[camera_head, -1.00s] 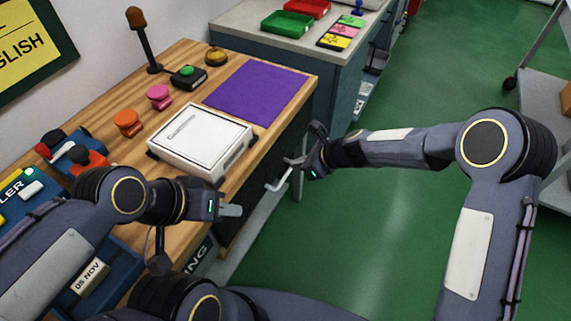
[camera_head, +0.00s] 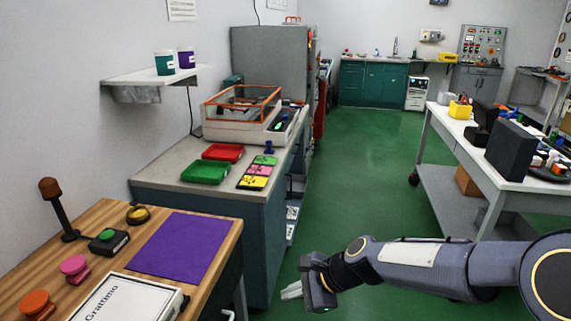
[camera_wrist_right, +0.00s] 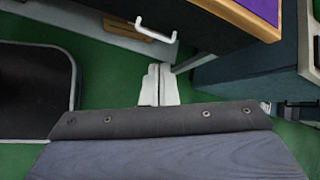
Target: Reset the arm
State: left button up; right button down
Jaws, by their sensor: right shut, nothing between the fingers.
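My right arm (camera_head: 430,262) comes in from the right in the head view. Its gripper (camera_head: 291,291) is shut and empty, held over the green floor just right of the wooden bench. In the right wrist view the two pale fingers (camera_wrist_right: 158,85) lie together with nothing between them. A white drawer handle (camera_wrist_right: 155,31) is just beyond the fingertips, apart from them. My left arm and gripper are out of view.
The wooden bench (camera_head: 85,235) at left bears a purple mat (camera_head: 183,246), a white box (camera_head: 125,300) and several buttons. A grey counter (camera_head: 160,178) with red and green trays stands behind. A white table (camera_head: 480,160) is at right. The green floor (camera_head: 350,180) between is clear.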

jog(key=s+d+r+n+t+h+p, duration=0.2)
jog(key=s+d+r+n+p, duration=0.1)
jog(key=s+d+r+n, duration=0.8)
jog(key=s+d+f+n+h+p, duration=0.1)
jog(key=s+d+n+h, duration=0.1)
jog(key=s+d, duration=0.6)
jog(key=s, duration=0.4)
jog(key=shift+s+d+f+n+t+h, duration=0.15)
jog(key=shift+d+f+n+t+h, duration=0.15)
jog(key=shift+f+t+h, duration=0.1)
jog(key=shift+a+r, duration=0.1)
